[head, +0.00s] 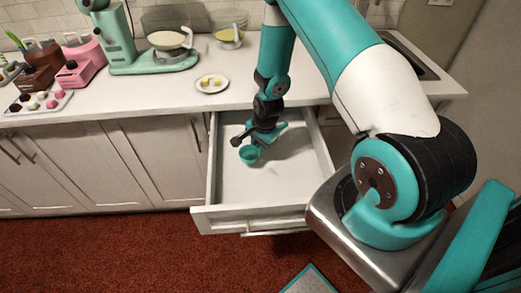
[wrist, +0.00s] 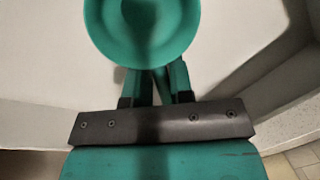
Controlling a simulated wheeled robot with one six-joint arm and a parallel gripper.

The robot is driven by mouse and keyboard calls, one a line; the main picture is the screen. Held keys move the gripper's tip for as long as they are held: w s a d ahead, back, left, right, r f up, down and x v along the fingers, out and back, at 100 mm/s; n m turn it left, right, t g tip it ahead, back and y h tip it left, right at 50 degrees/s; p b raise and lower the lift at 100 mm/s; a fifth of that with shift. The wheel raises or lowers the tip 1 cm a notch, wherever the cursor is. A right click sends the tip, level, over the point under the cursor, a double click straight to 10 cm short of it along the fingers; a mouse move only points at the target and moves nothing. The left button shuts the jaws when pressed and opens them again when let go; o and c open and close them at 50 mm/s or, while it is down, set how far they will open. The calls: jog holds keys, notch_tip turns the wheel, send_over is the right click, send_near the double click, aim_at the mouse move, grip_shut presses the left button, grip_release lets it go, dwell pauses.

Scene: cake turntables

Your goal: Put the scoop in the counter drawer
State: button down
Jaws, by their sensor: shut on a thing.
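The scoop (head: 249,154) shows as a round teal bowl inside the open counter drawer (head: 219,214). My gripper (head: 259,146) reaches down into the drawer and is shut on the scoop. In the wrist view the scoop's bowl (wrist: 142,22) fills the top middle, just beyond the two fingers of my gripper (wrist: 153,75).
The drawer is pulled out below the white counter (head: 255,93). On the counter stand a small plate (head: 212,88), a green mixer (head: 120,45), a pink appliance (head: 85,62) and a tray of round items (head: 38,103). The drawer floor around the scoop looks clear.

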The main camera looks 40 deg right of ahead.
aim_at(260, 158)
jog(key=shift+f, duration=2)
jog(key=shift+f, duration=0.15)
jog(key=c, duration=1)
grip_release()
